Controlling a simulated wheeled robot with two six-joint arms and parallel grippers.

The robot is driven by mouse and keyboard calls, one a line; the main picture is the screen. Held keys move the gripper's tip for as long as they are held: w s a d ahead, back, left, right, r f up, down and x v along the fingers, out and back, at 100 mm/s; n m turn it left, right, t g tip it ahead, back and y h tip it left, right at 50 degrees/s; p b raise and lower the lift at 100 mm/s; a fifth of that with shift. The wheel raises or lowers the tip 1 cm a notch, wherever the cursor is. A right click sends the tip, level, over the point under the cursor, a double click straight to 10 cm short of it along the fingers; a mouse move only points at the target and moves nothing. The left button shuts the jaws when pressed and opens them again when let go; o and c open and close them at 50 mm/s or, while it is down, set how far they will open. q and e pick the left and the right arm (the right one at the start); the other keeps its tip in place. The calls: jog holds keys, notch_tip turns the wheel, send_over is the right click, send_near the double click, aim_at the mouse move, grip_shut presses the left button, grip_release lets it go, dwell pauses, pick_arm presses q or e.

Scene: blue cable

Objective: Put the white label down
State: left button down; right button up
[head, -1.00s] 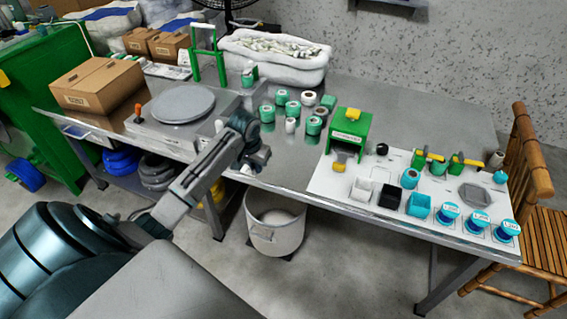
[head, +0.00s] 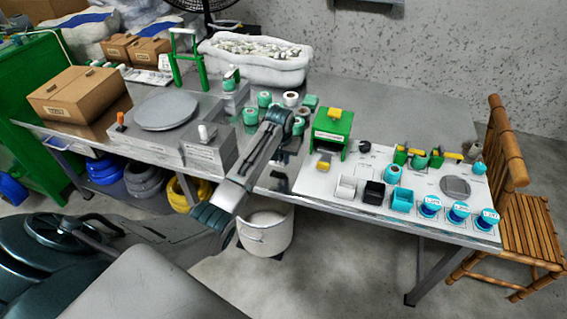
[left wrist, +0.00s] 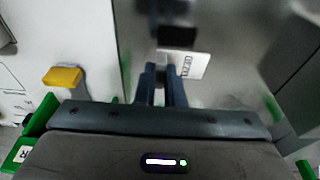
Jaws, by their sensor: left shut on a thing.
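In the left wrist view my left gripper (left wrist: 162,78) is shut on the edge of a white label (left wrist: 198,65). The label is a small flat white piece with black print, and it sticks out past the fingertips to the right. Below it is the bare steel table top (head: 262,186), just left of the white work mat (head: 315,182) as the head view shows. I cannot tell whether the label touches the table. In the head view my own arm mostly hides the fingertips, and the label is not clear there. My right gripper is in neither view.
A green press (head: 330,128) stands beside the arm on the mat. White (head: 346,189), black (head: 374,192) and blue (head: 401,200) bins line the mat's front. Several teal rolls (head: 250,116) stand behind the arm. A grey bucket (head: 265,235) is below the table edge.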

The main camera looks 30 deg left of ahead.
pick_arm(q)
jog(key=shift+f, duration=1.55)
jog(key=shift+s+f, duration=0.1)
jog(key=c, duration=1.5)
grip_release()
jog(key=shift+c, duration=0.2)
notch_tip(320, 180, up, 12)
jog(key=s, duration=0.2)
jog(key=shift+s+d, duration=0.15)
jog(key=shift+d, duration=0.15)
